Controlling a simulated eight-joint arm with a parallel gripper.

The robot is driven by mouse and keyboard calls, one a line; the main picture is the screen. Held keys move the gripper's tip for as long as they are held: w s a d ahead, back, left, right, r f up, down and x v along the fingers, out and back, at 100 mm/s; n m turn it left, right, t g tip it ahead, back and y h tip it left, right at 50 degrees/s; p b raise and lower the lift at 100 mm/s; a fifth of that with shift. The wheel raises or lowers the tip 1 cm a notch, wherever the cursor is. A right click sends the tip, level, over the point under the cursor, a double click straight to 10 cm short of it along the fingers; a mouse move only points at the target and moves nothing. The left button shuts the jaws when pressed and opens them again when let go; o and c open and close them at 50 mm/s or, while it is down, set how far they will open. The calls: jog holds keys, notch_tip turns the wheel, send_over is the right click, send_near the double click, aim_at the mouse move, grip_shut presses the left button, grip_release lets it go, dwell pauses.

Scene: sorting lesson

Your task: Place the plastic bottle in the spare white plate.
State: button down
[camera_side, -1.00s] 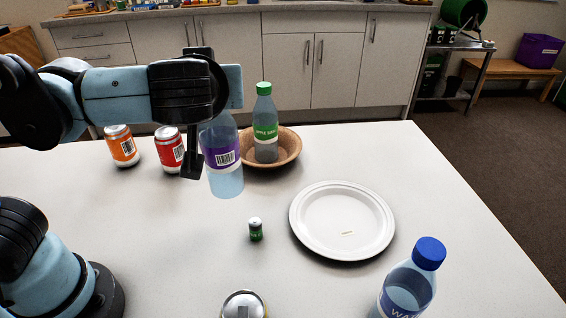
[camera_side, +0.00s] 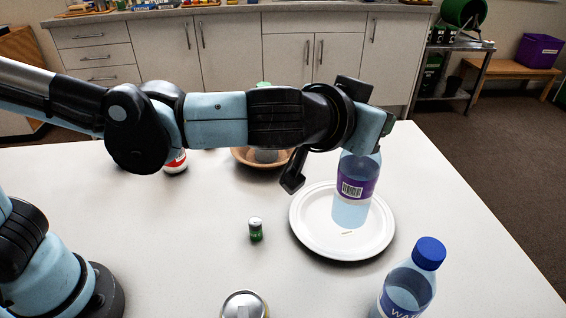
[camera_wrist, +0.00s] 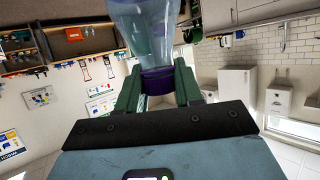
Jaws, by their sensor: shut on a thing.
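The plastic bottle (camera_side: 352,210), clear with a purple label, hangs upright below my gripper (camera_side: 370,140) in the side view. Its lower part overlaps the white plate (camera_side: 310,235); I cannot tell whether its base touches the plate. In the wrist view, my gripper (camera_wrist: 158,88) is shut on the bottle (camera_wrist: 143,25) near its purple cap, between green fingers. In the side view the cap and fingertips are hidden by my arm. Apart from a small pale mark, the plate looks bare.
A blue-capped bottle (camera_side: 405,290) stands at front right. A small green battery (camera_side: 256,230) stands left of the plate. A can (camera_side: 243,304) is at the front edge. A brown bowl (camera_side: 245,158), a green-capped bottle and a red can (camera_side: 176,163) are partly hidden behind my arm.

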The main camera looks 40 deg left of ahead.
jog(key=w+a+f, duration=0.3)
jog(key=w+f, duration=0.2)
jog(key=f, duration=0.2)
jog(key=shift+a+f, duration=0.2)
jog(key=shift+f, duration=0.15)
jog(key=shift+w+f, duration=0.1)
jog(key=shift+f, duration=0.05)
jog(key=c, duration=0.7)
grip_release()
jog(key=shift+c, duration=0.2)
